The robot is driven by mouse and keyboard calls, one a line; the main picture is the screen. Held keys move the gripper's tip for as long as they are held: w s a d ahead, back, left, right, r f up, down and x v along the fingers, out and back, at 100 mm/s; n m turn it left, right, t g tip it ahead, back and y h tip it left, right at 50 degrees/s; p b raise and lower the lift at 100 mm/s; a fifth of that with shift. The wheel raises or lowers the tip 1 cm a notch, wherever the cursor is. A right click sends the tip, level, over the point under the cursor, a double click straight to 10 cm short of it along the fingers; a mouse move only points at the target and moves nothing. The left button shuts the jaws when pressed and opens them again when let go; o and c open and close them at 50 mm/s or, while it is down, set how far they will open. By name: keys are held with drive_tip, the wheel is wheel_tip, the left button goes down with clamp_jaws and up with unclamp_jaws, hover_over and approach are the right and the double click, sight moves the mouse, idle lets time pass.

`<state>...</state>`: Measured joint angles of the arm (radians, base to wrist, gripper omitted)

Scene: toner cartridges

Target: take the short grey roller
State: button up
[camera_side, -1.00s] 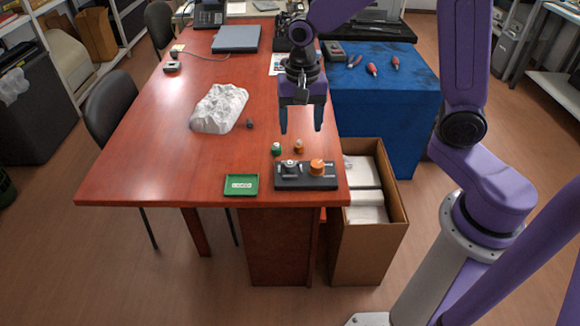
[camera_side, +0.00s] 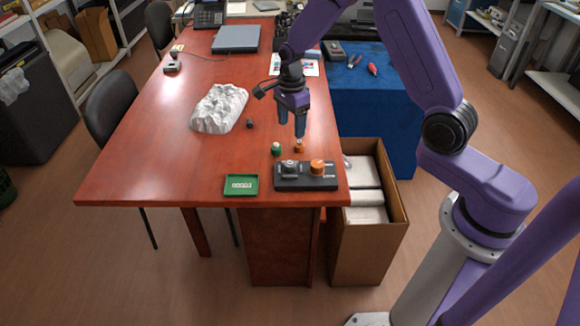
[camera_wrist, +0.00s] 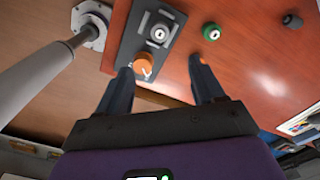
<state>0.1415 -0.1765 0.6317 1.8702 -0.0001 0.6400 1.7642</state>
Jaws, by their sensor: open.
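A short dark grey roller (camera_side: 250,123) lies alone on the red-brown table, right of the white crumpled lump in the side view. In the wrist view it shows at the upper right (camera_wrist: 292,20). My gripper (camera_side: 292,129) is open and empty above the table, to the right of the roller and apart from it.
A small green piece (camera_side: 277,149) and a small orange piece (camera_side: 299,147) stand near my fingertips. A black holder (camera_side: 305,184) bears a grey knob and an orange one. A green tray (camera_side: 241,193) is beside it. The white lump (camera_side: 219,108) borders the roller's left.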

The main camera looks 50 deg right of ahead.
sight(290, 162)
drive_tip(key=f, duration=1.3)
drive_tip(key=shift+w+a, duration=0.1)
drive_tip(key=shift+a, duration=0.1)
drive_tip(key=c, duration=1.1)
